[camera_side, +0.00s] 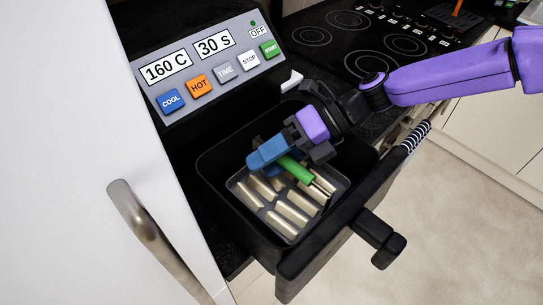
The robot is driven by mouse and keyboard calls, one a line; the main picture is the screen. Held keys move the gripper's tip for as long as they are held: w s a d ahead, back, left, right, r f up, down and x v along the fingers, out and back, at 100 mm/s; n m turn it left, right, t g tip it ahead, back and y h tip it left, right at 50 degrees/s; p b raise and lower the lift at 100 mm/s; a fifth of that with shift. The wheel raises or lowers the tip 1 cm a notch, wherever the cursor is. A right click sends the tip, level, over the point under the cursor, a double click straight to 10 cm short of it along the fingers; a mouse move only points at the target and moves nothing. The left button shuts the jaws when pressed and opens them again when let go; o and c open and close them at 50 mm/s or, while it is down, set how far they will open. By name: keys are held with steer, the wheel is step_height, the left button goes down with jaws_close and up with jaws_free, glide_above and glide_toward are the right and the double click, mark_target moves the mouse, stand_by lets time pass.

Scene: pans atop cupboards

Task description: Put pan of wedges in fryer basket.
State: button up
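The pan of wedges (286,226) is a grey rectangular pan with several pale wedges in it. It is inside the black fryer basket (222,212), below the rim. A green bar with thin metal rods, which looks like the pan's handle (296,169), lies over the pan. My gripper (265,160), with a blue finger, reaches into the basket from the upper right. The blue finger lies against or just over the green handle. The other finger is hidden, so I cannot tell whether the gripper is shut on the handle. The pan's far edge is partly covered by the gripper.
The basket is pulled out as a drawer with a black front handle (378,240). The fryer's control panel (210,65) is above and behind it. A white cupboard door (70,150) is on the left. A black hob (370,40) is at the back right.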

steer(key=shift+r, duration=0.15)
steer(key=shift+r, duration=0.3)
steer(key=v, duration=1.2)
steer(key=shift+r, duration=0.2)
steer(key=w+d+r+m+t+y, duration=0.1)
steer(key=w+d+r+m+t, duration=0.2)
steer(key=d+r+m+t, duration=0.5)
steer(key=s+d+f+m+t+h, duration=0.3)
steer(key=d+f+m+h, duration=0.15)
steer(key=d+m, duration=0.6)
steer(key=s+d+f+m+g+h, duration=0.3)
steer(key=s+d+f+m, duration=0.1)
steer(key=s+d, duration=0.6)
steer(key=s+d+f+m+g+h, duration=0.4)
steer(key=s+d+m, duration=0.3)
steer(key=s+d, duration=0.4)
steer(key=shift+s+f, duration=0.35)
steer(key=shift+s, duration=0.15)
